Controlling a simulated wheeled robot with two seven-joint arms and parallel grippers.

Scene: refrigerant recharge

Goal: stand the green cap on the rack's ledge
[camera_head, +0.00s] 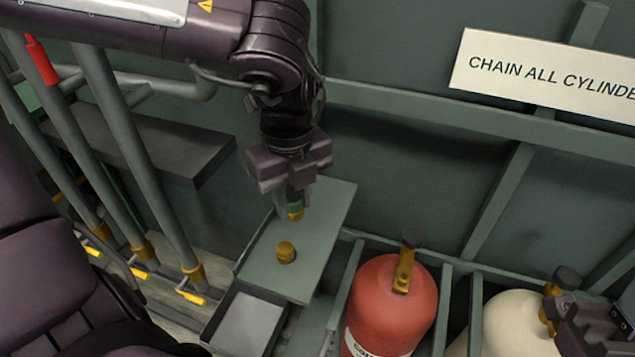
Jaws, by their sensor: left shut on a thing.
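The small green cap (296,211), with a brass-coloured lower part, is between the fingers of my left gripper (293,195). The gripper points down and is shut on the cap. It is over the rack's ledge (323,218), a flat grey-green plate. The cap looks upright; I cannot tell whether its bottom touches the ledge or hangs just above it. My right gripper (594,326) shows only in part at the right edge, beside the cream cylinder's valve; its fingers are not clear.
A brass fitting (286,252) stands on the ledge in front of the green cap. A red cylinder (392,307) and a cream cylinder (508,325) stand in bays to the right. An open grey tray (245,322) is below the ledge. Grey pipes (141,160) rise at left.

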